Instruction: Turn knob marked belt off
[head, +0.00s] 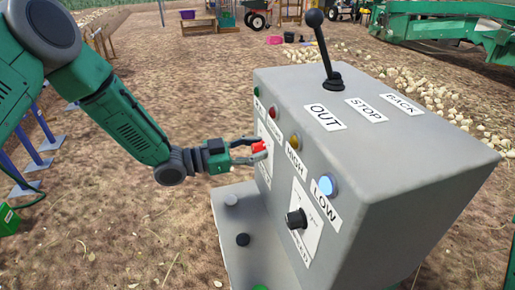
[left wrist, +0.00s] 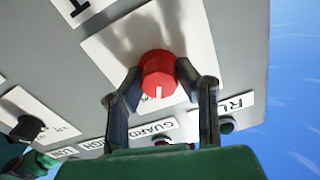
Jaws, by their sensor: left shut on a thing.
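A red knob (head: 258,147) sits on a white label plate on the side face of the grey control box (head: 395,170). In the left wrist view the red knob (left wrist: 158,74) has a white pointer line toward the bottom of the picture. My left gripper (head: 250,150) is at the knob, with one finger on each side of it. In the left wrist view the fingers of the left gripper (left wrist: 160,82) close on the knob's sides. The writing on the knob's plate (left wrist: 110,40) is mostly hidden by fingers and shadow.
A black lever (head: 325,50) stands on top of the box near labels OUT, STOP and BACK. A black knob (head: 296,219) and a lit blue button (head: 326,186) are on the same face. Onions lie on the ground behind.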

